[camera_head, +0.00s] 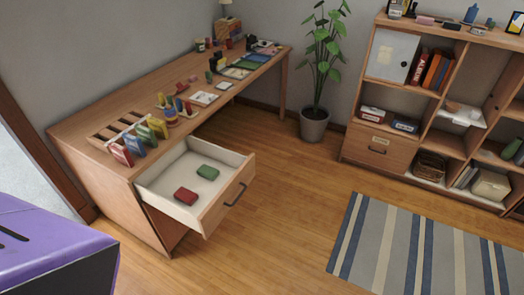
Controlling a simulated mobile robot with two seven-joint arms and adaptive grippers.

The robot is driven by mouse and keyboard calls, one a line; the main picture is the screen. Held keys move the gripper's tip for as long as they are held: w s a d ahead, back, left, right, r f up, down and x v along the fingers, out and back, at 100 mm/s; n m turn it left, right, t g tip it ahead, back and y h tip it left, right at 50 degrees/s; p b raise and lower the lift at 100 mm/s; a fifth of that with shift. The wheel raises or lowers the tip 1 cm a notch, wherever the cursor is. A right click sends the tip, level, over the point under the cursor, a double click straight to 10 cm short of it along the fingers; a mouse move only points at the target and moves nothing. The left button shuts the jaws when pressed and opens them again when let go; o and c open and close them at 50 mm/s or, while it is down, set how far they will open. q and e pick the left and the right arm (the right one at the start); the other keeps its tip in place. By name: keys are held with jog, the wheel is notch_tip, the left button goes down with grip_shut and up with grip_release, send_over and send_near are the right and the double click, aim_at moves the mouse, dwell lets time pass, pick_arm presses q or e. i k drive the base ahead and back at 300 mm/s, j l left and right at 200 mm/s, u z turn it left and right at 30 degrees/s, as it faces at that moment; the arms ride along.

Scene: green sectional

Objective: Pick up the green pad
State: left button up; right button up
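A small green pad (208,172) lies flat in the open white-lined drawer (172,180) of the wooden desk, towards the drawer's far right side. A red pad (186,196) of similar shape lies nearer, close to the drawer's front left. The two pads are apart. The drawer is pulled out and its front with a dark handle (235,195) faces right. Neither of my grippers shows in the head view.
The desk top (85,132) holds several colourful toys, a wooden rack and books. A potted plant (314,124) stands beyond it. A wooden shelf unit (352,150) stands at the right. A purple-topped object (50,240) fills the lower left. Open floor lies before the drawer, beside a striped rug (400,245).

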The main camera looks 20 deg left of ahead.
aim_at(207, 171)
jog(key=u, duration=1.4)
